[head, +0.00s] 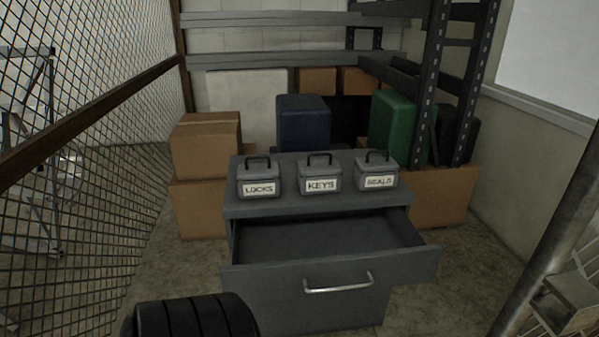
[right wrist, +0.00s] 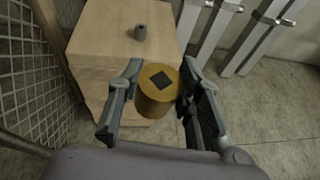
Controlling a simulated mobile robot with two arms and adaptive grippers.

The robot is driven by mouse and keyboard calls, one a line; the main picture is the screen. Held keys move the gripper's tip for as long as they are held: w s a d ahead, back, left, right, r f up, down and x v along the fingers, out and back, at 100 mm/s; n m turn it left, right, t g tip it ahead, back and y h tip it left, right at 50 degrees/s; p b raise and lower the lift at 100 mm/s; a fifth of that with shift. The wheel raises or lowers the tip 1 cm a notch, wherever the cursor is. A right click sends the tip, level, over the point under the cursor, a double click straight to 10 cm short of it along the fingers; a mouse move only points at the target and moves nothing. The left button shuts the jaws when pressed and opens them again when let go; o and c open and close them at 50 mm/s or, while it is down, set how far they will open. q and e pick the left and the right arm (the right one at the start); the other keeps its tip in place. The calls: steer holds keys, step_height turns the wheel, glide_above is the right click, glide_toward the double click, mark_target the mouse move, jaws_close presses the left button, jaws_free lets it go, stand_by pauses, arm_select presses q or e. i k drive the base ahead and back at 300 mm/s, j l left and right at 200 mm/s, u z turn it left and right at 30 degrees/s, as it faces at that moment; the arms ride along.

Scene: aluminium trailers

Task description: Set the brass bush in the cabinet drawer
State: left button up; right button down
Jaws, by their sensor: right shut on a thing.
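The brass bush (right wrist: 158,103) is a squat golden-brown cylinder with a dark square mark on its top face, seen in the right wrist view. My right gripper (right wrist: 162,68) is shut on it, with one finger on each side. The cabinet (head: 288,204) stands in the middle of the head view. Its top drawer (head: 285,271) is pulled open and the visible inside is empty. Neither gripper nor the bush shows in the head view, so their distance from the drawer cannot be told. My left gripper is in neither view.
Three grey lidded boxes labelled LOCKS (head: 258,179), KEYS (head: 318,175) and SEALS (head: 376,172) stand on the cabinet top. A mesh fence (head: 110,130) runs along the left.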

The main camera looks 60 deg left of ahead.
mark_target(291, 256)
steer(key=k+u, duration=0.1)
steer(key=u, duration=1.9)
